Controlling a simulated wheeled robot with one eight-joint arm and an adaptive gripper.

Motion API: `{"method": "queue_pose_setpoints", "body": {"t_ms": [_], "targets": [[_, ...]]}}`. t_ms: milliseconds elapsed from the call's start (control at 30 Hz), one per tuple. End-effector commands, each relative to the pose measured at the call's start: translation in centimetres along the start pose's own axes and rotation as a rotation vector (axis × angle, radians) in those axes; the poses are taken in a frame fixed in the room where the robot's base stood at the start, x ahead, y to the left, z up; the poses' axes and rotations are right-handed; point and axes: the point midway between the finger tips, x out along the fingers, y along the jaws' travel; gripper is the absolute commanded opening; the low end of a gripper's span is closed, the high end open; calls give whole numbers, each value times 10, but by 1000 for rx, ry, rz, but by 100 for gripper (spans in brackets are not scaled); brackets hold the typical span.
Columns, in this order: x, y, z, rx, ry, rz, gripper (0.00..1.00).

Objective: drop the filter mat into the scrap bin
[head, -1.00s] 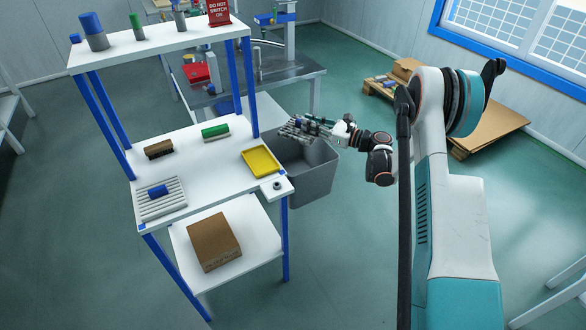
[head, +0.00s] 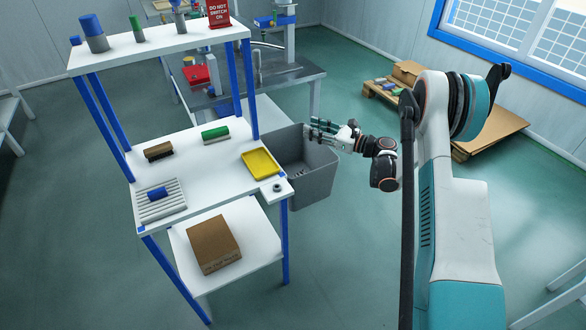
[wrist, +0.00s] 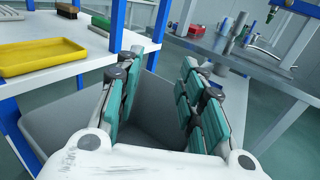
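The grey scrap bin (head: 316,184) stands on the floor just right of the shelf rack. Its rim and inner wall show in the wrist view (wrist: 55,128). My gripper (head: 318,131) is over the bin's far right part. In the wrist view my gripper (wrist: 160,70) is open, with its teal-padded fingers wide apart and nothing between them. The filter mat is no longer in my gripper. A small light patch (head: 299,173) shows inside the bin and may be the mat, but it is too small to tell. The bin's floor is mostly hidden.
The white rack's middle shelf (head: 200,180) holds a yellow tray (head: 261,163), two brushes and a ribbed mat with a blue roll. A blue post (head: 250,88) stands close left of the bin. A metal bench (head: 295,83) is behind it. Open floor lies in front.

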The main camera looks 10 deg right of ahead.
Motion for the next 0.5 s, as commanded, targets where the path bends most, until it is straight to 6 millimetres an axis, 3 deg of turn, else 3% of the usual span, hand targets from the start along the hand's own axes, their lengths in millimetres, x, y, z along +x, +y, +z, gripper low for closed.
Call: {"method": "queue_pose_setpoints", "body": {"t_ms": [300,500], "targets": [[-66,-1,0,0,0,-4,36],[-94,-1,0,0,0,-2,36]]}}
